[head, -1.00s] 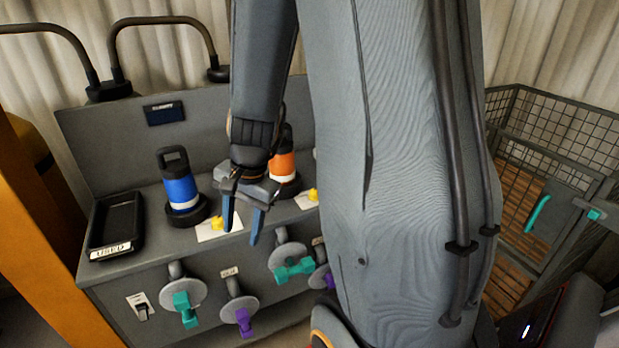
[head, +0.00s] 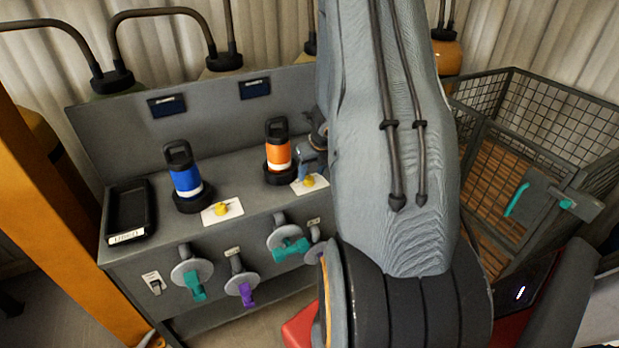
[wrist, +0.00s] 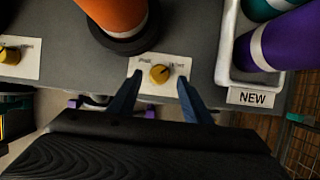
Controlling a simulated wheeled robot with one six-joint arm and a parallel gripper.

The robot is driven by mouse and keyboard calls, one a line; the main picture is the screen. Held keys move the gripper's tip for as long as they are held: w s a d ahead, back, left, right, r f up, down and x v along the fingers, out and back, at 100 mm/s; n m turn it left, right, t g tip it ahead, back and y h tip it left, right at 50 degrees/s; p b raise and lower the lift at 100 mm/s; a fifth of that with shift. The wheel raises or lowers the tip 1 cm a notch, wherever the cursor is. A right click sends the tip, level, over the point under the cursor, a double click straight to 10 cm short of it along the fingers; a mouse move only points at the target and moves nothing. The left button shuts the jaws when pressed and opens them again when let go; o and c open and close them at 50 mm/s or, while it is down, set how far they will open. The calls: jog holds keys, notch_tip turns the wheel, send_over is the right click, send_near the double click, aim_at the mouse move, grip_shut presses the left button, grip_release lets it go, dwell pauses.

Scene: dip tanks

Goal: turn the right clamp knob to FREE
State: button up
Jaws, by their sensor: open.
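The right clamp knob (head: 309,181) is yellow and sits on a white plate in front of the orange canister (head: 278,152). In the wrist view the knob (wrist: 160,74) lies between my fingertips. A pointer mark on it seems to lean to the upper right, but the plate's small words are too blurred to read. My gripper (wrist: 160,84) is open, with one blue finger on each side of the knob; I cannot tell whether they touch it. In the head view my arm hides most of the gripper; a blue-grey part shows just behind the knob.
The left clamp knob (head: 221,209) is in front of the blue canister (head: 185,179). A black tray (head: 130,210) stands at the left end. Teal and purple valve handles stick out of the front panel. A tray labelled NEW (wrist: 228,70) holds canisters right of the knob.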

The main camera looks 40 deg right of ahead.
aim_at(309, 178)
jog(key=shift+b+x, duration=0.3)
jog(key=shift+x, duration=1.25)
jog(key=shift+c, duration=0.3)
jog(key=c, duration=1)
